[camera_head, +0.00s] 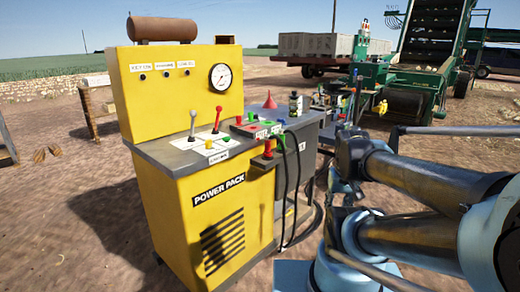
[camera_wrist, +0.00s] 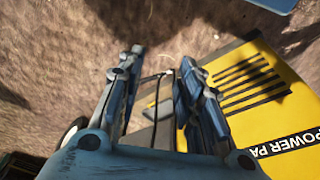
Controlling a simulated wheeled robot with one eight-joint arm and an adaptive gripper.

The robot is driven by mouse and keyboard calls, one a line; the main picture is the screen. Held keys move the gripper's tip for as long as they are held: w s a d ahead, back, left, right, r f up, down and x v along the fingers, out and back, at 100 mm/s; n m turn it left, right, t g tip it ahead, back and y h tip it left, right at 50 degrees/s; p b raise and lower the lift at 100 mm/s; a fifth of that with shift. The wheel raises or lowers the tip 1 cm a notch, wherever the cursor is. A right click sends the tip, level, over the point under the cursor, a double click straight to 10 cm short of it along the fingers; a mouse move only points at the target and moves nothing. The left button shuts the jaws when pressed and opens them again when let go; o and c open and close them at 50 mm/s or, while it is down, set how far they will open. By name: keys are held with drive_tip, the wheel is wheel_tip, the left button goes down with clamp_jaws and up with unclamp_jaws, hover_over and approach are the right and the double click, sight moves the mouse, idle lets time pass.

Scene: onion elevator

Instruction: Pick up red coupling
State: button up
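A small red upright piece (camera_head: 268,148), which looks like the red coupling, sits on a dark mount at the right front of the yellow power pack (camera_head: 190,228). Other small red and green pieces lie on the pack's top near its right edge, too small to tell apart. In the wrist view my gripper (camera_wrist: 162,58) is open, its two fingers apart with no object held between them. It is over the ground beside the power pack, whose yellow vented side (camera_wrist: 262,90) shows at the right. No red coupling shows in the wrist view.
Black hoses (camera_head: 284,205) hang down the pack's right side. A red-knobbed lever (camera_head: 217,118), a white-knobbed lever (camera_head: 192,124), a red funnel (camera_head: 270,101) and a dark bottle (camera_head: 294,104) stand on top. A green conveyor machine (camera_head: 425,75) stands behind.

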drive_tip(key=shift+o, duration=1.9)
drive_tip(key=shift+a+r, duration=0.3)
drive_tip(key=shift+r, duration=0.6)
wheel_tip(320, 180, up, 22)
drive_tip(key=n+y, duration=0.3)
drive_tip(key=n, duration=0.7)
hover_over(269, 136)
drive_tip(key=s+d, duration=0.3)
drive_tip(key=d, duration=0.1)
drive_tip(key=shift+t, duration=0.3)
drive_tip(key=x, duration=1.7)
drive_tip(key=shift+s, duration=0.2)
